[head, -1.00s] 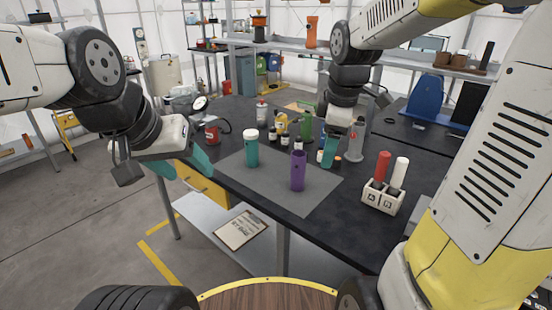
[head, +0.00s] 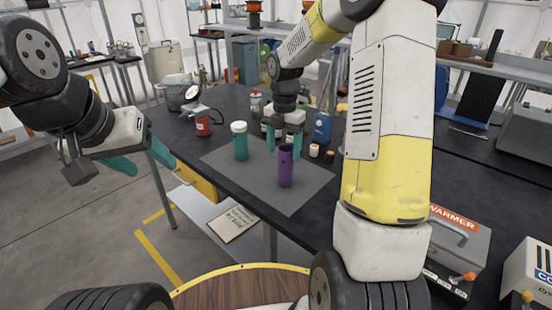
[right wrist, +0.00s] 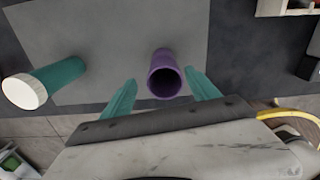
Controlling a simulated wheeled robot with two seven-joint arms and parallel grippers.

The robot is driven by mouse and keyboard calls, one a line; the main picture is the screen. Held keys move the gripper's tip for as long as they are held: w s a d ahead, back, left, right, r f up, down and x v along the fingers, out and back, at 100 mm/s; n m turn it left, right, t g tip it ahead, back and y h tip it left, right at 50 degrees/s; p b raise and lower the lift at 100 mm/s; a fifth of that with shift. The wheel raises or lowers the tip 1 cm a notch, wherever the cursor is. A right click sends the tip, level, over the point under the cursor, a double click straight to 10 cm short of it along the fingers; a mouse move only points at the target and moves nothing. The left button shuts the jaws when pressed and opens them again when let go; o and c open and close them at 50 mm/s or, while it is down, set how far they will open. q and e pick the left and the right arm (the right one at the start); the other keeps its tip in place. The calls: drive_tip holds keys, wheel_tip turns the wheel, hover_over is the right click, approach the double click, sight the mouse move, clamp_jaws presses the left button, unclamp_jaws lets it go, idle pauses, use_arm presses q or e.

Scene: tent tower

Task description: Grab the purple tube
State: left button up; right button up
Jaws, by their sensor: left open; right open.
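The purple tube (head: 286,168) stands upright, open end up, on the grey mat (head: 235,166). In the right wrist view the purple tube (right wrist: 165,57) shows between the two teal fingers of my right gripper (right wrist: 161,80), with gaps on both sides. In the head view my right gripper (head: 285,143) is pointing down at the tube's upper part, partly behind it; its fingers are open and empty. My left gripper (head: 141,161) is open and empty, off the table's left edge, well away from the tube.
A teal bottle with a white lid (head: 240,141) stands on the mat, left of the tube. A red mug (head: 203,126), a small orange-capped bottle (head: 314,151) and a blue box (head: 322,128) stand around the mat. A warmer box (head: 450,250) is at the right.

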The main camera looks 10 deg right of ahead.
sight(285, 168)
drive_tip(key=f, duration=0.7)
drive_tip(key=shift+s+d+f, duration=0.25)
drive_tip(key=shift+d+f, duration=0.05)
clamp_jaws()
drive_tip(key=shift+r, duration=0.1)
